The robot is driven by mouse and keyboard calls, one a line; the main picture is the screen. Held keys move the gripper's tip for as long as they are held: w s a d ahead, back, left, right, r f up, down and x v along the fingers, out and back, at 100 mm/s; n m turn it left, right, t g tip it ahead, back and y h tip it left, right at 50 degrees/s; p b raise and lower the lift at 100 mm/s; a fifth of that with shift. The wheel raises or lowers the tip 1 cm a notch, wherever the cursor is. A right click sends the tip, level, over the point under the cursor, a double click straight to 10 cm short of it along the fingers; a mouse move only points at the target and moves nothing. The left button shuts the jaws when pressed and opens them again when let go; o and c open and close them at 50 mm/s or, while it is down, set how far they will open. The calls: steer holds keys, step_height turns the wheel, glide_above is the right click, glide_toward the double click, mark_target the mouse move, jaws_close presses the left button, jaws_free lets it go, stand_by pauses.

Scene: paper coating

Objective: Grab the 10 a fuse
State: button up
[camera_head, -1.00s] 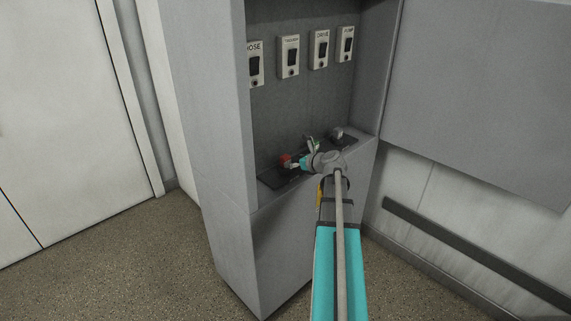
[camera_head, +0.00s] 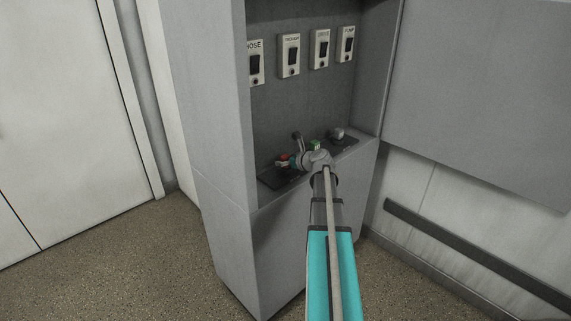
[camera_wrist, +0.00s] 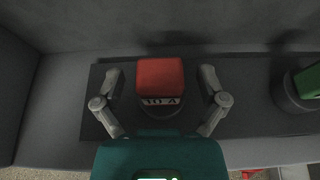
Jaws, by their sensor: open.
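The red fuse (camera_wrist: 160,78) stands in a dark round socket on the black strip, and its label reads "10 A" in the wrist view. My gripper (camera_wrist: 161,90) is open, with one finger on each side of the red fuse and a gap to both. In the head view, the red fuse (camera_head: 283,157) shows at the left part of the strip, partly hidden by my gripper (camera_head: 290,161).
A green fuse (camera_wrist: 308,80) stands to the right on the same black strip (camera_head: 277,180). A grey-white fuse (camera_head: 337,133) is at the strip's far right. Several labelled switches (camera_head: 289,55) are on the back panel, and the recess's left wall (camera_head: 211,100) is close by.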

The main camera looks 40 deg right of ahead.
steer(key=c, duration=1.2)
steer(key=shift+r, duration=0.1)
steer(key=shift+c, duration=0.2)
step_height(320, 180, up, 3)
steer(key=p, duration=0.3)
steer(key=shift+f, duration=0.2)
steer(key=s+r+p, duration=1)
steer(key=s, duration=0.4)
steer(key=shift+d, duration=0.4)
steer(key=shift+r, duration=0.1)
